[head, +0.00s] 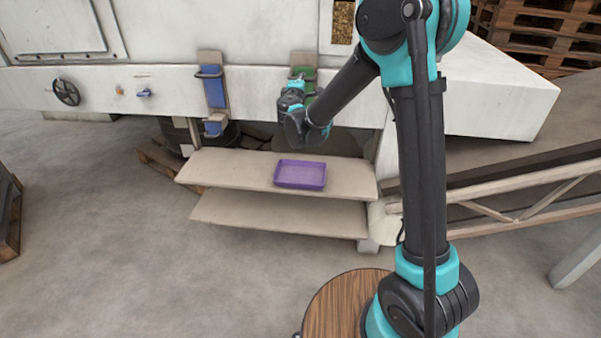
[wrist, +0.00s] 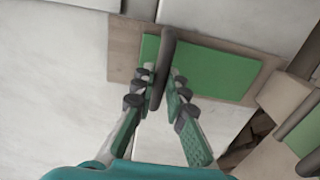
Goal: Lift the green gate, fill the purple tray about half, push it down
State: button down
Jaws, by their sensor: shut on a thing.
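The green gate (head: 308,88) is on the front of the white machine, partly hidden behind my arm. In the wrist view the green gate (wrist: 205,66) is a flat green plate on a tan backing, with a dark bar handle (wrist: 162,68) across it. My gripper (wrist: 160,88) has its fingers on either side of this handle and is shut on it. In the head view my gripper (head: 297,84) is small and mostly hidden by my wrist. The purple tray (head: 300,174) sits on the upper shelf below the gate. No pellets can be made out in it.
A blue gate (head: 214,92) with a handle is left of the green one. A handwheel (head: 66,92) and a small blue knob (head: 144,92) are farther left. The upper shelf (head: 225,170) is bare left of the tray. A sloped rail frame (head: 520,185) stands at right.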

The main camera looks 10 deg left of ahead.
jog(key=shift+r, duration=2.25)
dwell(5.8)
